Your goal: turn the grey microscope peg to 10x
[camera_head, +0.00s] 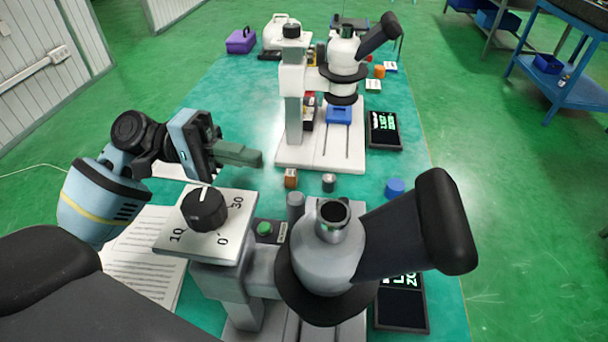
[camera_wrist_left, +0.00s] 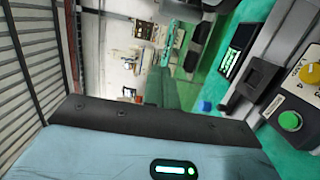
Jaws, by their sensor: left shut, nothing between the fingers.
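The grey microscope (camera_head: 325,255) stands at the front of the bench. Its black knob, the peg (camera_head: 204,210), sits on a square pale dial plate (camera_head: 168,240) marked 10, 0 and 30. The knob's white line points to the far side of the plate, away from the 10 at the near left. My left gripper (camera_head: 252,158) is above the bench, beyond the plate and apart from the knob. Its grey-green fingers are shut and empty, pointing right. They also show in the left wrist view (camera_wrist_left: 168,90). My right gripper is out of view.
A white microscope (camera_head: 320,135) stands behind. An orange-brown block (camera_head: 291,178), a small grey cylinder (camera_head: 328,182) and a blue cylinder (camera_head: 395,187) lie between the microscopes. Printed sheets (camera_head: 145,265) lie left. The left wrist view shows a green button (camera_wrist_left: 290,121) near a yellow knob (camera_wrist_left: 311,73).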

